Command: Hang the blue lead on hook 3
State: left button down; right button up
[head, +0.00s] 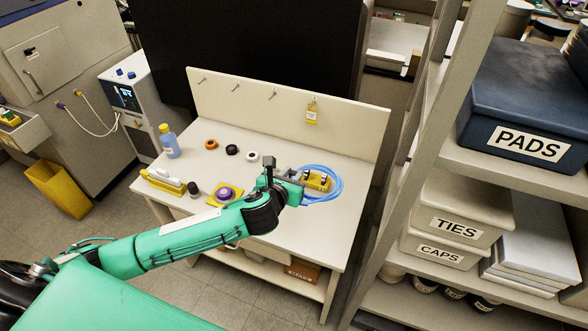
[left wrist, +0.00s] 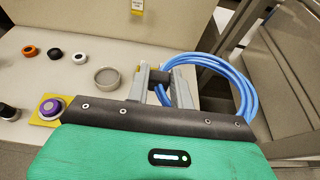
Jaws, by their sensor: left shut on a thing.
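The blue lead is a coil of several loops at the right end of the white bench, in the head view (head: 341,185) and the left wrist view (left wrist: 241,90). My left gripper (head: 300,174) is shut on it at the coil's left side; its fingers also show in the left wrist view (left wrist: 163,80). The exact grip is partly hidden. A yellow block (head: 317,183) shows inside the loops. Small hooks line the back panel: a first (head: 203,79), second (head: 236,87) and third (head: 272,95) from the left. No hook numbers are readable. My right gripper is out of view.
On the bench (head: 205,165) are a bottle (head: 170,141), orange (head: 211,144), black (head: 232,150) and white (head: 252,156) rings, a purple knob (head: 225,194) and a yellow holder (head: 163,181). A shelf post (head: 410,150) stands close on the right. The air before the panel is clear.

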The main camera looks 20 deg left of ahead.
pick_arm(q)
jog(key=s+r+p, duration=0.1)
jog(key=r+p, duration=0.1)
jog(key=s+r+p, duration=0.1)
jog(key=r, duration=0.1)
jog(key=shift+s+p, duration=0.35)
jog(key=shift+p, duration=0.05)
jog(key=shift+f, duration=0.1)
